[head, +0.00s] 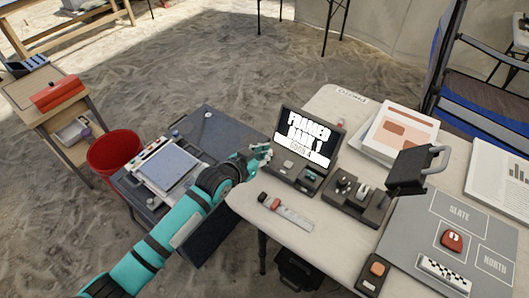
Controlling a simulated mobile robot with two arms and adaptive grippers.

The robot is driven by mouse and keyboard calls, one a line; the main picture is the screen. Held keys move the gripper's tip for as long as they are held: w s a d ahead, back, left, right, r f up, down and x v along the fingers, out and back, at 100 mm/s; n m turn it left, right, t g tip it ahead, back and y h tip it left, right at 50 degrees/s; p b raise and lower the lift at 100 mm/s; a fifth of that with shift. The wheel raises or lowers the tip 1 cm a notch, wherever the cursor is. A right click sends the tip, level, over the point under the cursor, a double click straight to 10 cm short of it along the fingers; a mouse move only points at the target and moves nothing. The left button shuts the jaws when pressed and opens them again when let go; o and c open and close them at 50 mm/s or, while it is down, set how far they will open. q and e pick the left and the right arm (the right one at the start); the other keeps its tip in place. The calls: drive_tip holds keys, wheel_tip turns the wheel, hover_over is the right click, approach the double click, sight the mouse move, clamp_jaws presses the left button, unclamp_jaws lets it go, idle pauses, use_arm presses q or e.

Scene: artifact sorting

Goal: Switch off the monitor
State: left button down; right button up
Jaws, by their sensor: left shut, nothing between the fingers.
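The monitor (308,135) is a small dark unit on the light table, and its tilted screen is lit with white text on dark. Its flat base (292,172) in front carries small light and dark controls, too small to tell apart. My left arm is teal and reaches in from the lower left. My left gripper (264,152) is shut and empty, just left of the monitor's lower left corner. I cannot tell whether it touches the monitor. My right gripper is not in view.
A dark control box (357,200) stands right of the monitor, and a black block with a grey handle (408,170) beyond it. A grey sorting mat (420,225) lies at the right. A small scale bar (287,212) lies in front. A red bucket (112,150) stands at the left.

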use_arm(q)
drive_tip(key=shift+f, duration=0.1)
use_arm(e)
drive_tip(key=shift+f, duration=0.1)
use_arm(q)
drive_tip(key=shift+s+a+f+t+h+b, duration=0.1)
drive_tip(key=shift+f+t+h+b, duration=0.05)
drive_tip(key=shift+f+b, duration=0.4)
drive_tip(key=shift+s+f+t+h+b, duration=0.15)
drive_tip(key=shift+f+b, duration=0.15)
drive_tip(key=shift+b, duration=0.4)
drive_tip(key=shift+r+t, duration=0.25)
drive_tip(key=shift+t, duration=0.05)
drive_tip(key=shift+w+r+p, duration=0.1)
drive_tip(key=shift+r+p, duration=0.4)
drive_tip(key=shift+r, duration=0.15)
drive_tip(key=p+v, duration=0.2)
drive_tip(key=v, duration=0.9)
drive_tip(key=shift+a+r, duration=0.2)
drive_tip(key=shift+r, duration=0.1)
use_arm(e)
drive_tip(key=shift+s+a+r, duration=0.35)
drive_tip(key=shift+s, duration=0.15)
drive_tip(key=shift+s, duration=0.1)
